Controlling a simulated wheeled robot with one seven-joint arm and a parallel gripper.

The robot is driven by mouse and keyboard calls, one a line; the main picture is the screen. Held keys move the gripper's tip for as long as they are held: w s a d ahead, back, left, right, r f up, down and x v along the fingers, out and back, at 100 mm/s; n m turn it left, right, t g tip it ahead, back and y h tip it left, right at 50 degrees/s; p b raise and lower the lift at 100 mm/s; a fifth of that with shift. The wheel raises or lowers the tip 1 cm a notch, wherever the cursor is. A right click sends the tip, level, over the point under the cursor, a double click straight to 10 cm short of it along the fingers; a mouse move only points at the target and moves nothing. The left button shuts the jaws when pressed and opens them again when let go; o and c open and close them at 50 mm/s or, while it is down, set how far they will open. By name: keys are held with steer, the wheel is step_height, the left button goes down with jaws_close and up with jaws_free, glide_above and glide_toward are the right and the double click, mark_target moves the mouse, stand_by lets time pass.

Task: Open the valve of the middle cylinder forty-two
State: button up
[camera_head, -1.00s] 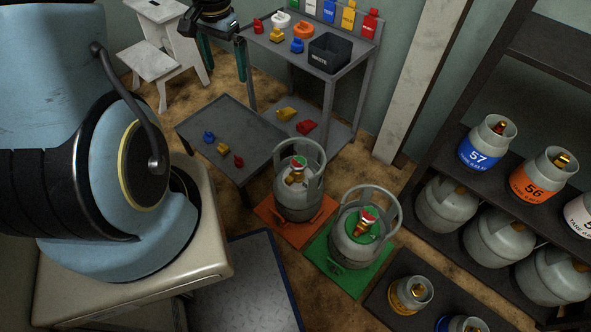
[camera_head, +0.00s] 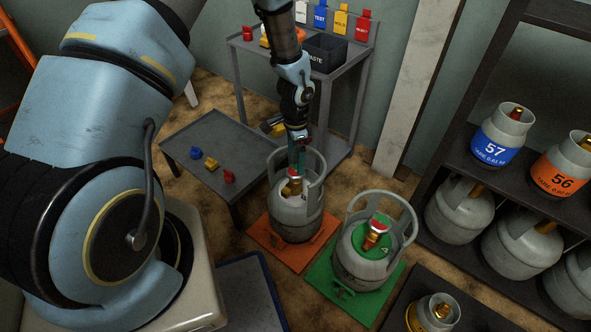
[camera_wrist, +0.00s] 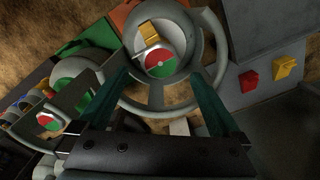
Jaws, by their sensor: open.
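A grey gas cylinder (camera_head: 296,217) with an open collar stands upright on an orange mat. Its brass valve (camera_head: 291,188) has a red and green round face (camera_wrist: 160,63), seen inside the collar ring in the wrist view. A second grey cylinder (camera_head: 357,268) with a green top and a red and white valve part (camera_head: 380,224) stands on a green mat to its right. I cannot read forty-two on either. My gripper (camera_head: 297,160) is open and empty, its fingertips at the orange-mat cylinder's collar, just above the valve. In the wrist view the valve face lies ahead between the fingers (camera_wrist: 160,92); I see no contact.
A low grey table (camera_head: 215,145) with blue, yellow and red pieces stands left of the cylinders. A grey bench (camera_head: 350,75) with a black bin (camera_head: 325,52) stands behind. A dark shelf (camera_head: 455,205) holding several cylinders is at the right. Another cylinder (camera_head: 432,314) is at the front.

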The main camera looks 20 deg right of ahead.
mark_target(295, 171)
step_height(295, 171, down, 5)
steer(key=shift+f+b, duration=0.1)
steer(key=shift+b, duration=0.2)
steer(key=c, duration=1.2)
steer(key=shift+c, duration=0.2)
steer(key=shift+n, duration=0.4)
steer(key=n+p, duration=0.1)
steer(key=n, duration=0.3)
steer(key=shift+n, duration=0.4)
steer(key=n+p, duration=0.1)
steer(key=n, duration=0.4)
